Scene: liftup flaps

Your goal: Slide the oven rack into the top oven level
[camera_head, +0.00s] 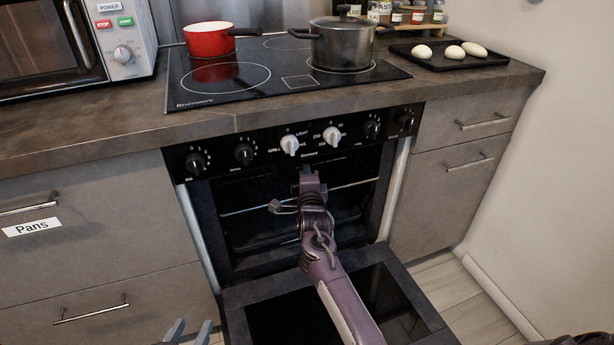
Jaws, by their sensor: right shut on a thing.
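The oven (193,220) under the counter is open, its door (275,318) folded down toward me. A thin metal bar of the oven rack (250,209) runs across the upper part of the dark cavity, slightly tilted in the picture. My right gripper (309,178) is at the upper middle of the oven opening, shut on the rack; my own arm and wrist hide part of the rack and cavity. Lower bars show faintly behind. The rack's far end and side supports are too dark to tell. My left gripper (190,330) shows at the bottom edge, fingertips apart and empty.
A red pot (209,40) and a grey lidded pot (342,45) stand on the black cooktop (250,95). A microwave (125,50) is at left, a dark tray (440,62) with pale rolls at right. Drawers flank the oven; the lowered door fills the floor in front.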

